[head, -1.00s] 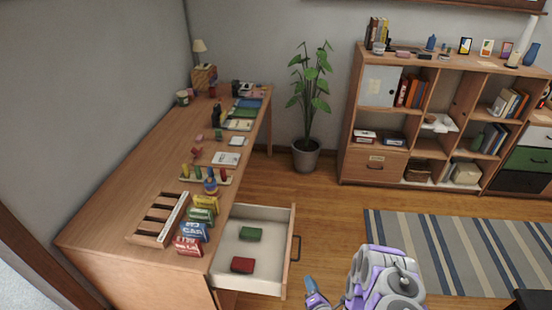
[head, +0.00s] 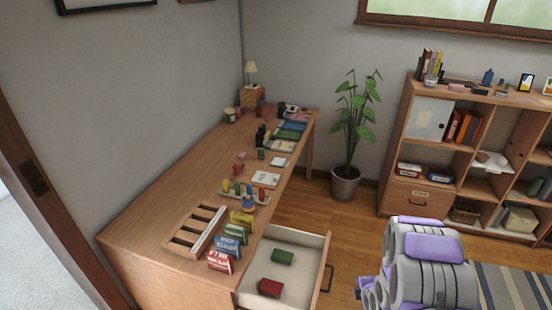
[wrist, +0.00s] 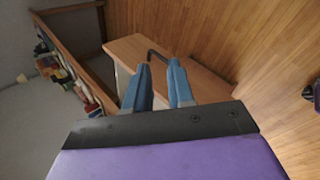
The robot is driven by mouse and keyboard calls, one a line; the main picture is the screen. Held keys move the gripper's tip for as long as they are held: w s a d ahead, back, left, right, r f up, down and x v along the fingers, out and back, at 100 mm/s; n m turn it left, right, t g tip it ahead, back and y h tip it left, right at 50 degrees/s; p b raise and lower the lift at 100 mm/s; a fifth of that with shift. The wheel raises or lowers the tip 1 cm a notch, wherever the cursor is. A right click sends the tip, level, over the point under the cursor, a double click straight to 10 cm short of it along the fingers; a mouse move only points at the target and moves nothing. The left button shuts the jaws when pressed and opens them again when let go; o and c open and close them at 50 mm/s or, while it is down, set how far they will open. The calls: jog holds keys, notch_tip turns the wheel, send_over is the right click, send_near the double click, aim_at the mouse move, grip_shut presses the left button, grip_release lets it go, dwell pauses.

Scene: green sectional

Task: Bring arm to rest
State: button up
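My gripper (wrist: 160,68) shows in the wrist view as two blue fingers, apart with a narrow gap and nothing seen between them. In that view, a wooden panel (wrist: 195,72) with a dark handle (wrist: 153,53) lies beyond the fingertips. My grey and purple arm (head: 430,265) is folded at the lower right of the head view. The gripper fingers are not visible there.
The desk drawer (head: 300,236) is open, with a green block (head: 282,257) and a red block (head: 270,287) inside. The wooden desk (head: 150,232) carries boxes, toys and books. A potted plant (head: 346,184) and a shelf unit (head: 398,148) stand behind. Floor shows between desk and shelf.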

jog(key=s+a+r+m+g, duration=0.2)
jog(key=s+r+m, duration=0.2)
jog(key=r, duration=0.4)
jog(key=s+a+r+m+g+h, duration=0.1)
jog(key=s+r+m+g, duration=0.2)
jog(key=r, duration=0.4)
jog(key=s+a+r+m+g, duration=0.1)
jog(key=s+a+r+m, duration=0.1)
jog(key=s+r+m, duration=0.45)
jog(key=s+a+r+m+g, duration=0.1)
jog(key=s+a+r+m, duration=0.1)
jog(key=s, duration=0.6)
jog(key=s+a+r+m+g+y, duration=0.1)
jog(key=s+a+r+m, duration=0.1)
jog(key=s+a+r, duration=0.3)
jog(key=s+a+r+m+g, duration=0.2)
jog(key=s+a+r, duration=0.2)
jog(key=s, duration=0.7)
notch_tip(320, 180, up, 3)
jog(key=shift+f, duration=0.1)
